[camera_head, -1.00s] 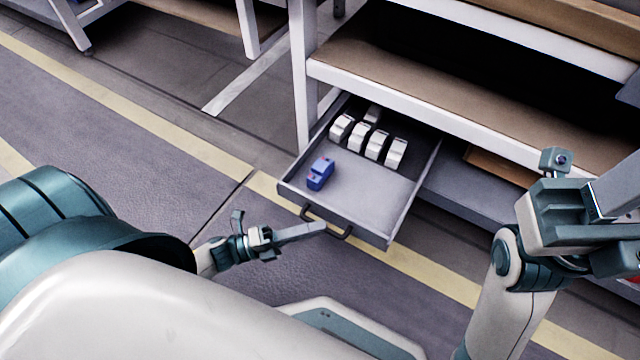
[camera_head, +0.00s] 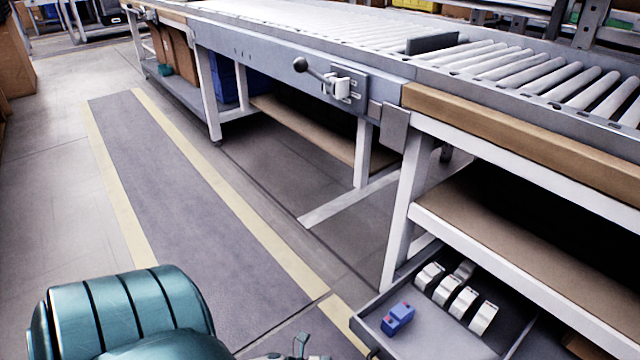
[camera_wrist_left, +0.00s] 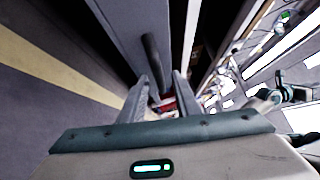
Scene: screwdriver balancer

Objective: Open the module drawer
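The module drawer (camera_head: 432,341) is pulled out from under the workbench at the lower right of the head view. A blue module (camera_head: 398,318) and several white modules (camera_head: 463,303) lie in it. Its dark handle (camera_wrist_left: 153,55) shows in the left wrist view, at my left gripper's fingertips. My left gripper (camera_wrist_left: 162,78) has its fingers apart, with the handle in or just beyond the gap and space beside it. Only a small part of this gripper shows at the head view's bottom edge. A teal and white part at the wrist view's right looks like my right gripper (camera_wrist_left: 285,94), too small to read.
A roller conveyor (camera_head: 500,68) runs above the workbench shelf (camera_head: 520,222). A lever (camera_head: 312,70) sticks out from the conveyor's side. A white table leg (camera_head: 402,215) stands beside the drawer. The floor lane (camera_head: 170,190) at the left is clear.

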